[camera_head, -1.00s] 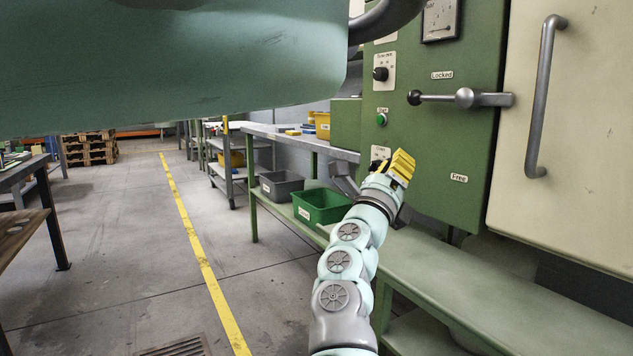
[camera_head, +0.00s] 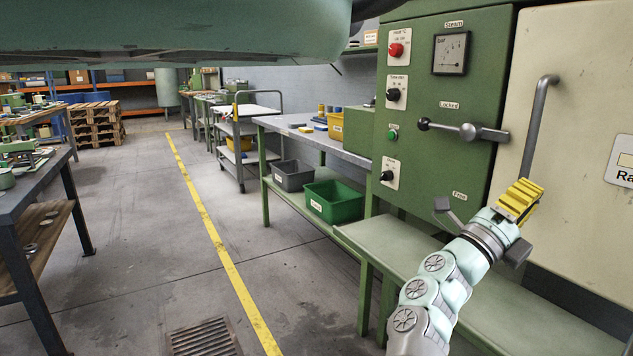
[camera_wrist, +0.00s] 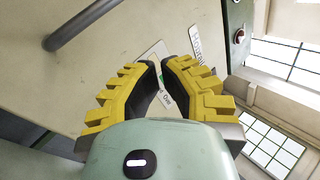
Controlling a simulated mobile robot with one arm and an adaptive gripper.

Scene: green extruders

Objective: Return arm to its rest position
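My gripper (camera_head: 519,201), with yellow ribbed fingers, is at the right in the head view, in front of the cream panel door (camera_head: 570,110) and above the green bench (camera_head: 500,305). My arm reaches up to it from the bottom edge, tilted to the right. In the wrist view the two yellow fingers with black pads curve towards each other, and a narrow gap shows between the tips of my gripper (camera_wrist: 161,63). Nothing is held between them. A label on the door shows through the gap, apart from the fingers.
The green control cabinet (camera_head: 450,160) has knobs, a gauge and a lever handle (camera_head: 465,131). A grey door handle (camera_head: 537,125) is close behind my gripper. Green (camera_head: 335,203) and grey (camera_head: 293,175) bins are under the workbench. The floor aisle on the left is clear.

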